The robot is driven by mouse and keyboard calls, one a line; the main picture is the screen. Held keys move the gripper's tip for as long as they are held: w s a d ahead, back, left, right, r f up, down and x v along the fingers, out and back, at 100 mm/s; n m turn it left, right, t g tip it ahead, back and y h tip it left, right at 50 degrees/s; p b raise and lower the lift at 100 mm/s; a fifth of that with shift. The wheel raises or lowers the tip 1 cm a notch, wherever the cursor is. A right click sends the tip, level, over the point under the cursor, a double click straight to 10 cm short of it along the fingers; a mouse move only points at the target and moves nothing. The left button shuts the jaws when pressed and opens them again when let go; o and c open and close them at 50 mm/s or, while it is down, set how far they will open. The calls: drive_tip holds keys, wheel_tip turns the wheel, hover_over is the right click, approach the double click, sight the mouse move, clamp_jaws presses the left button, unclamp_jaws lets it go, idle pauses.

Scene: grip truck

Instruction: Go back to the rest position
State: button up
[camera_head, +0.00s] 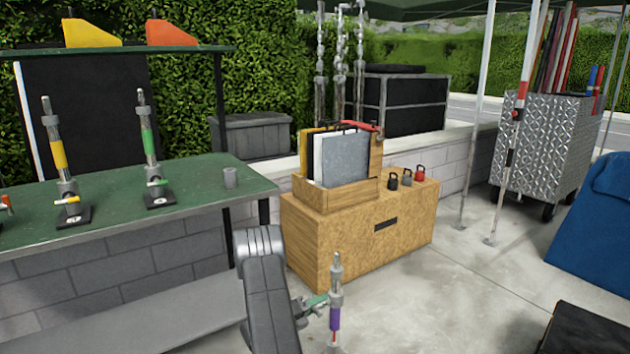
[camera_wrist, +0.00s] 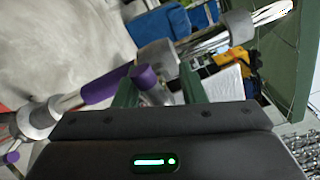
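My gripper (camera_head: 318,302), with green fingers, is at the lower middle of the head view, in front of the wooden box. It is shut on a metal rod with a purple band (camera_head: 335,317), which stands nearly upright there. In the wrist view the rod's purple band (camera_wrist: 104,86) and metal collar (camera_wrist: 158,57) cross between the green fingers (camera_wrist: 158,92). The exact contact between fingers and rod is partly hidden. My grey arm comes up from the bottom edge, left of the rod.
A green table (camera_head: 110,213) at left carries rods banded yellow (camera_head: 58,155) and green (camera_head: 149,143) on black bases, and a small grey cylinder (camera_head: 230,178). A wooden box (camera_head: 345,247) bears a file crate and small weights.

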drive_tip(key=shift+m+b, duration=0.6)
drive_tip(key=shift+m, duration=0.9)
drive_tip(key=shift+s, duration=0.1)
